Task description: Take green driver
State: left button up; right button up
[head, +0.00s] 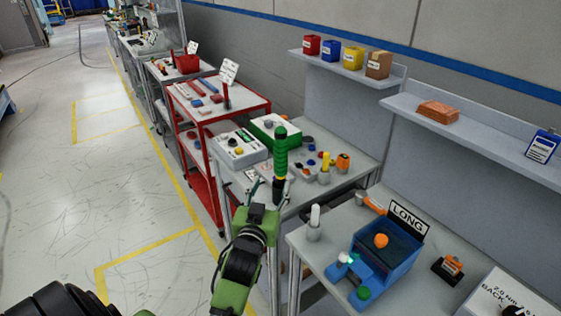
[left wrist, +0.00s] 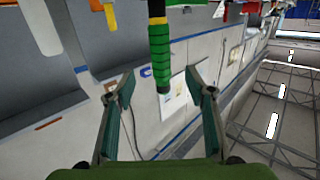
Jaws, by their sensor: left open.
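The green driver (head: 281,148) stands upright over the middle table in the head view, with a green handle on top and a yellow band and black part below. In the left wrist view the green driver (left wrist: 159,60) hangs from the top edge, its handle end between and a little beyond the fingers. My left gripper (head: 268,190) is open and empty, at the front edge of that table by the driver's lower part. In the left wrist view both fingers of my left gripper (left wrist: 159,82) are spread, with gaps on both sides of the handle. My right gripper is not in view.
A white box with buttons (head: 238,150), a green-and-white box (head: 270,128) and small holders with a yellow tool (head: 325,168) crowd the middle table. A blue bin (head: 385,262) stands on the right table. A red cart (head: 205,150) stands behind. The left floor is clear.

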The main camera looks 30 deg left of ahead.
aim_at(279, 158)
pick_arm(q)
jog(key=x, duration=0.3)
jog(key=r+p+x, duration=0.1)
jog(key=x, duration=0.5)
jog(key=shift+a+r+p, duration=0.1)
jog(key=shift+r+p, duration=0.25)
jog(key=shift+r, duration=0.05)
jog(key=shift+w+a+p, duration=0.2)
jog(key=shift+w+p, duration=0.1)
jog(key=shift+w, duration=0.25)
jog(key=p+x, duration=0.1)
jog(key=x, duration=0.2)
jog(key=shift+w, duration=0.1)
jog(key=shift+w+a+f, duration=0.2)
jog(key=shift+w, duration=0.35)
grip_shut()
jog(key=shift+r, duration=0.25)
